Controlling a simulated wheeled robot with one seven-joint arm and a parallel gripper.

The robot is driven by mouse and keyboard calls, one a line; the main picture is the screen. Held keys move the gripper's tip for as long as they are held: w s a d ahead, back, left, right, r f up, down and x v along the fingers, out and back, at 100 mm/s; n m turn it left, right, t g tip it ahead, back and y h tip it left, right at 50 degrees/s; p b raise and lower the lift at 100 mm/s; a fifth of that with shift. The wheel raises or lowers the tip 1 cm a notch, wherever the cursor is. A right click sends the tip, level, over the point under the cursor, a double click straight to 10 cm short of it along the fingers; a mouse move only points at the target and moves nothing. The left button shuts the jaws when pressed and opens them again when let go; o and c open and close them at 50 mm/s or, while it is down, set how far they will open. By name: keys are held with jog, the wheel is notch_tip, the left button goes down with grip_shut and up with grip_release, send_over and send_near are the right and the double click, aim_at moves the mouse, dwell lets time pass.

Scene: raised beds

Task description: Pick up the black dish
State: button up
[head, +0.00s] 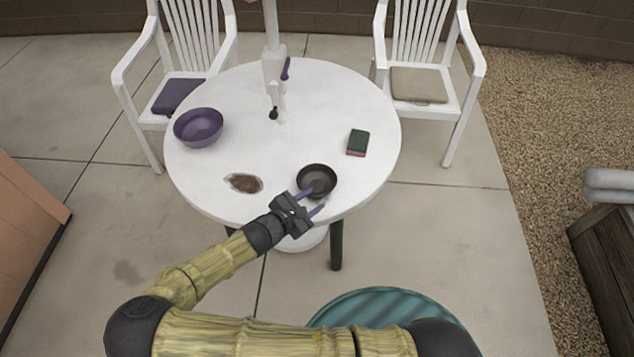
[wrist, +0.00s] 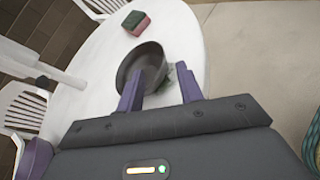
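The black dish (head: 316,179) is a small round bowl near the front right edge of the white round table (head: 225,93). In the wrist view the dish (wrist: 145,62) lies just ahead of my gripper (wrist: 161,90). My gripper (head: 314,202) has its two purple fingers spread apart. In the wrist view the left finger overlaps the dish's near rim, and the right finger is to the right of the dish. Nothing appears held between the fingers. I cannot tell whether a finger touches the dish.
A purple bowl (head: 198,127), a brown patch (head: 244,183) and a green and pink sponge (head: 358,142) are on the table. A white post (head: 273,67) stands at the back. White chairs (head: 187,60) are behind. Clear tabletop lies between the sponge and the bowl.

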aim_at(319, 196)
jog(key=x, duration=0.3)
jog(key=shift+w+d+f, duration=0.1)
jog(key=shift+w+d, duration=0.1)
jog(key=shift+w, duration=0.15)
jog(key=shift+d, duration=0.1)
jog(key=shift+a+f+p+x, duration=0.1)
jog(key=shift+f+p+x, duration=0.05)
jog(key=shift+x, duration=0.7)
jog(key=shift+a+f+p+x, duration=0.1)
jog(key=shift+f+x, duration=0.05)
jog(key=shift+x, duration=0.7)
jog(key=shift+a+f+p+x, duration=0.1)
jog(key=shift+f+p+x, duration=0.05)
jog(key=shift+x, duration=0.7)
jog(key=shift+s, duration=0.1)
grip_shut()
